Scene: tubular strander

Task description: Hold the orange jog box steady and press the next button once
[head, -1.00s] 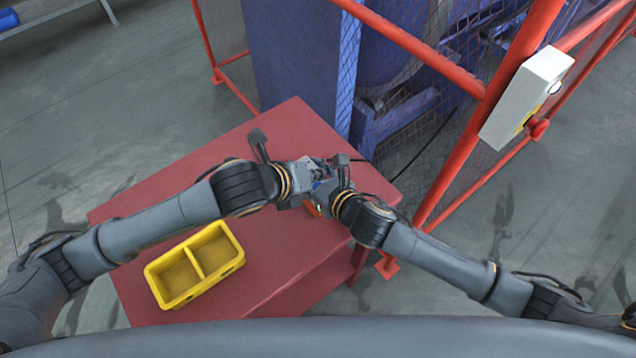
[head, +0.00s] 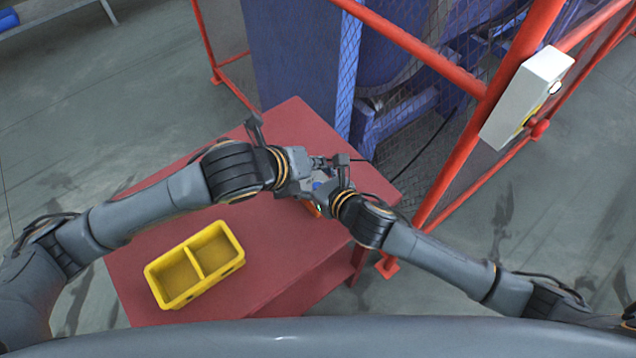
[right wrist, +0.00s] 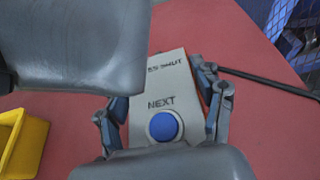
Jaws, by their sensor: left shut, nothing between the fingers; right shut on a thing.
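The jog box shows in the right wrist view as a pale grey face (right wrist: 172,82) marked NEXT, with a round blue button (right wrist: 164,126) below the word. My right gripper (right wrist: 163,108) is shut on the box, one finger on each side. My left gripper (head: 319,162) is shut and empty, close to the box's far end. A large grey part of my left arm or gripper (right wrist: 75,45) hides the face's upper left in the right wrist view. The blue button looks uncovered there.
A yellow two-compartment bin (head: 236,262) sits on the red table (head: 130,265). A black cable (right wrist: 265,83) runs from the box's far end. A red-framed mesh fence (head: 425,50) and a white control box (head: 525,95) stand to the right.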

